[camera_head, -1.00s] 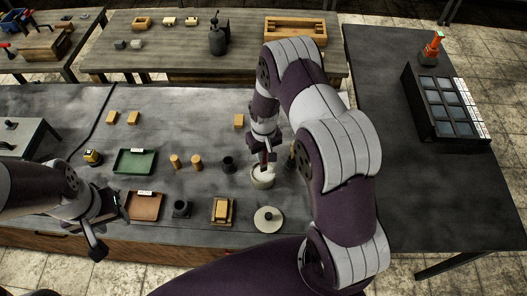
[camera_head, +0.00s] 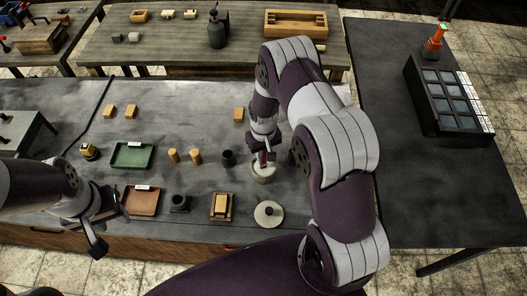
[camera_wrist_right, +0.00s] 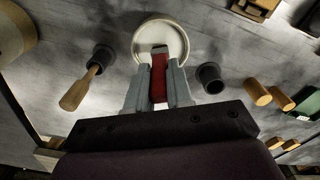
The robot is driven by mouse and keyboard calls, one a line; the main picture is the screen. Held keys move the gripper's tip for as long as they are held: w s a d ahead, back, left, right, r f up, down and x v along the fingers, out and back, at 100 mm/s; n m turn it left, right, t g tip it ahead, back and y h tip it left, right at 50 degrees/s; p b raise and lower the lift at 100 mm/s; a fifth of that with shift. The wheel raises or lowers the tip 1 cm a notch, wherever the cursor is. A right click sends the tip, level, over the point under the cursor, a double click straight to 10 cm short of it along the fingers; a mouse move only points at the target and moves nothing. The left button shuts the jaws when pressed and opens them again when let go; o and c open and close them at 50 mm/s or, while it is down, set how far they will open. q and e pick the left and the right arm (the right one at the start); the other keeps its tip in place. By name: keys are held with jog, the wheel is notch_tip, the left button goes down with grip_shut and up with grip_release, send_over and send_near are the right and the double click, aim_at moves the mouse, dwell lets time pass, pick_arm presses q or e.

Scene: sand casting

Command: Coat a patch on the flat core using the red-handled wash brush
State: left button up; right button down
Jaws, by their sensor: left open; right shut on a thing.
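My right gripper (camera_wrist_right: 158,92) is shut on the red-handled wash brush (camera_wrist_right: 159,75), held by its red handle. In the right wrist view the brush's far end is over or in the pale round wash pot (camera_wrist_right: 179,35); whether the bristles touch the wash is hidden. In the head view my right gripper (camera_head: 263,160) is directly above the pot (camera_head: 263,178). A flat yellow block, seemingly the flat core (camera_head: 221,203), sits on a wooden holder left of and nearer than the pot. My left gripper (camera_head: 101,222) is open and empty by the bench's front edge.
A wooden-handled tool (camera_wrist_right: 80,90) leans in another dark cup. Green (camera_head: 132,155) and brown (camera_head: 141,201) trays lie further left.

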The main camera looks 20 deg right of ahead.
jog(key=shift+s+f+b, duration=0.1)
jog(key=shift+f+b, duration=0.35)
jog(key=shift+f, duration=0.1)
dwell(1.1)
notch_tip(320, 180, up, 7)
jog(key=p, duration=0.5)
jog(key=shift+r, duration=0.1)
dwell(0.3)
